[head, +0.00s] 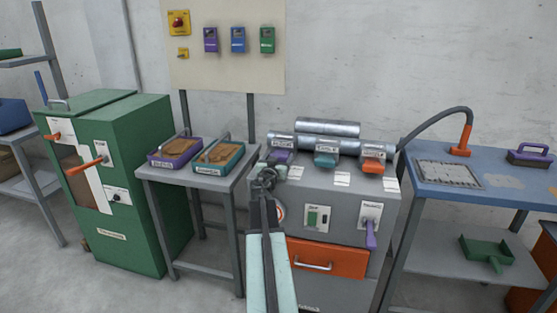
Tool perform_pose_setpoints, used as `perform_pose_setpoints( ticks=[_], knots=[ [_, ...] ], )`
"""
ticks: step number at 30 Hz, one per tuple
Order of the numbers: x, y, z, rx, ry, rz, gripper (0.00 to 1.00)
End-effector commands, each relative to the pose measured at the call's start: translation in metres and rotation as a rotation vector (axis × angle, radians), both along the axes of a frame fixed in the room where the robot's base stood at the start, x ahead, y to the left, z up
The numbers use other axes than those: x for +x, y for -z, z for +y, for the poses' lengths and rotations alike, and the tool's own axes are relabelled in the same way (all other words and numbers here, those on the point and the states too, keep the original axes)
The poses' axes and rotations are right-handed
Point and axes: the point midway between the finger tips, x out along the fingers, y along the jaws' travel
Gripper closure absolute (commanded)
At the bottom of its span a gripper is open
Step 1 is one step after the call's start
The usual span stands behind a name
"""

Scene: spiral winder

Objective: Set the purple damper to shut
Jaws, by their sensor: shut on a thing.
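The purple damper (281,157) is at the left end of a row on the silver pipe at the back of the grey machine. My gripper (268,176) is at its near left side and is shut on part of it. The jaws and arm hide the held part, and the damper's setting is too small to read. A teal damper (326,160) and an orange damper (373,165) sit to its right, each with a small white label in front.
The grey machine's front has a green switch (312,218), a purple lever (371,235) and an orange drawer (327,258). A small table (192,178) with two trays stands left, beside a green cabinet (130,180). A blue bench (500,193) with a hose stands right.

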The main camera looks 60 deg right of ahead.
Motion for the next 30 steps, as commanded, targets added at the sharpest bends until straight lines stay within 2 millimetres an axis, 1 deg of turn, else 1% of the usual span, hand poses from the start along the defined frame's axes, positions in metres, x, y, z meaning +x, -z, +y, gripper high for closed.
perform_pose_setpoints(
  ticks=[2,3,5,6,14,17,20,27,30],
  knots=[
    [0.002,-0.001,-0.001,0.0,-0.003,0.001,1.0],
    [0.002,-0.001,-0.001,-0.001,-0.003,0.001,0.25],
    [0.001,-0.001,-0.001,0.0,-0.003,0.001,0.08],
    [0.001,-0.001,-0.001,0.0,-0.003,0.001,0.05],
    [0.0,-0.001,-0.001,0.0,-0.001,0.001,0.05],
    [-0.001,0.0,0.003,0.0,-0.001,0.001,0.05],
    [-0.005,0.0,0.015,0.0,-0.003,0.001,0.05],
    [-0.019,0.0,0.06,0.0,-0.003,0.001,0.05],
    [-0.022,0.0,0.073,0.0,-0.003,0.001,0.05]
  ],
)
